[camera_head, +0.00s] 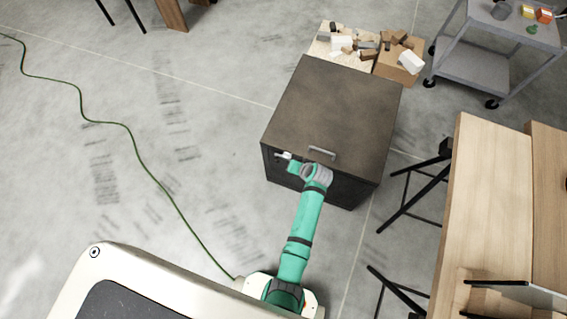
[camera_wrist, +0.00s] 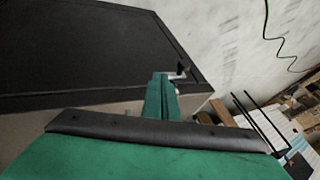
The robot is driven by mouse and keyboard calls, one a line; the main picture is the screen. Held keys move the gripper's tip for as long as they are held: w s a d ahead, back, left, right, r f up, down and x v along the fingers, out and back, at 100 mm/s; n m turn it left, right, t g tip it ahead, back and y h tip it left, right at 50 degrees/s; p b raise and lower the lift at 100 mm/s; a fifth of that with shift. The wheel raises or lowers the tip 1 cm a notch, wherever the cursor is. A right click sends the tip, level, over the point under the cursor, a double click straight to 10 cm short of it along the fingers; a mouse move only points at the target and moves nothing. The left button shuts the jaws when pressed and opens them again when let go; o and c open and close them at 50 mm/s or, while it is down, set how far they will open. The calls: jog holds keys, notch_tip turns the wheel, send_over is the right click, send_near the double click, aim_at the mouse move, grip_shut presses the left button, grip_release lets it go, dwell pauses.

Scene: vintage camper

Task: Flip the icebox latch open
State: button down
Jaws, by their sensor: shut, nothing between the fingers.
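The icebox (camera_head: 335,105) is a dark box with a brown top, standing on the floor ahead of me. Its dark front panel fills the upper left of the wrist view (camera_wrist: 80,50). A small silver latch (camera_head: 283,155) is at the left of its front upper edge. In the wrist view the latch (camera_wrist: 180,74) shows a silver piece with a dark end, just beyond my fingertips. My teal gripper (camera_head: 292,166) is shut and empty, close beside the latch. I cannot tell whether it touches it. My wrist partly hides the icebox front.
A silver bar handle (camera_head: 322,152) lies near the icebox's front edge. Boxes of wood scraps (camera_head: 398,58) stand behind it. A wooden table (camera_head: 485,200) and dark stools are on the right, a grey cart (camera_head: 510,40) at the back right. A green cable (camera_head: 135,140) crosses open floor on the left.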

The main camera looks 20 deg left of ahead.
jog(key=w+a+f, duration=0.1)
jog(key=a+f, duration=0.3)
jog(key=a, duration=0.1)
jog(key=shift+w+a, duration=0.25)
jog(key=shift+f, duration=0.1)
